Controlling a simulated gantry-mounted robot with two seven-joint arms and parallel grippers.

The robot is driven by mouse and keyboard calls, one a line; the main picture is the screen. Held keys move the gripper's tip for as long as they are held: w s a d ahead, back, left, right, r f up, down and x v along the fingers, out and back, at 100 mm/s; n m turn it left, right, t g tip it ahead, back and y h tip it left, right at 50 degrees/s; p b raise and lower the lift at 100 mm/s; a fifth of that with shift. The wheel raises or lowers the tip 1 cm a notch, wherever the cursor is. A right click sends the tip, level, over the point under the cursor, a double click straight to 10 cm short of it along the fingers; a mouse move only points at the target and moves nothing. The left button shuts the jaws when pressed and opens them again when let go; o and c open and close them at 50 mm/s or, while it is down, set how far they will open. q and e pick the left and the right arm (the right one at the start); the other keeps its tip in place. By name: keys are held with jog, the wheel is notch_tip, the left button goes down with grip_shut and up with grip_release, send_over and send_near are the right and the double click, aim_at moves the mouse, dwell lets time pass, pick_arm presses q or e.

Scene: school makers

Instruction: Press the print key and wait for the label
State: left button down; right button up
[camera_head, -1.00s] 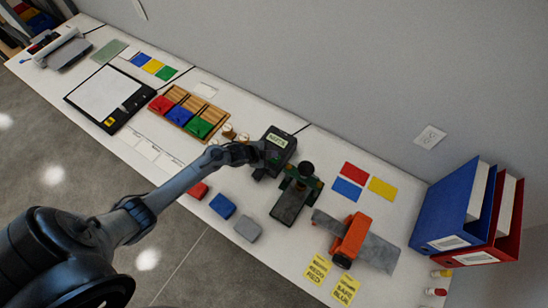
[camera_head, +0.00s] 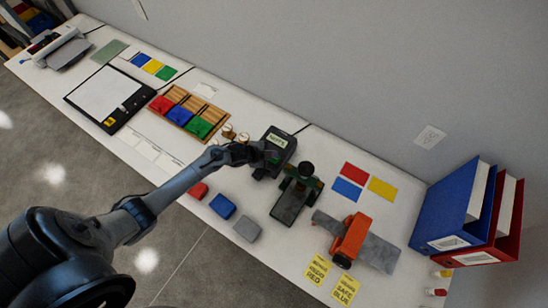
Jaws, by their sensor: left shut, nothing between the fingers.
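The text on the display is too small to read. My left gripper (camera_head: 261,153) is shut and empty, with its tips at the left front side of the printer, over its key area. The print key is hidden by the gripper, and I cannot tell whether the tips touch it. No printed label can be made out at the printer. My right gripper is not in view.
Red, blue and grey blocks (camera_head: 222,206) lie along the front edge. An orange device (camera_head: 350,240) and binders (camera_head: 450,215) are further right. A wooden tray (camera_head: 182,118) is left.

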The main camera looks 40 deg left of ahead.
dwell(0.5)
pick_arm(q)
jog(key=shift+f, duration=0.15)
jog(key=shift+f, duration=0.15)
jog(key=shift+f+b, duration=0.2)
jog(key=shift+b, duration=0.1)
dwell(0.3)
jog(key=shift+r, duration=0.1)
jog(key=shift+r+p, duration=0.4)
jog(key=shift+p, duration=0.2)
jog(key=shift+r, duration=0.1)
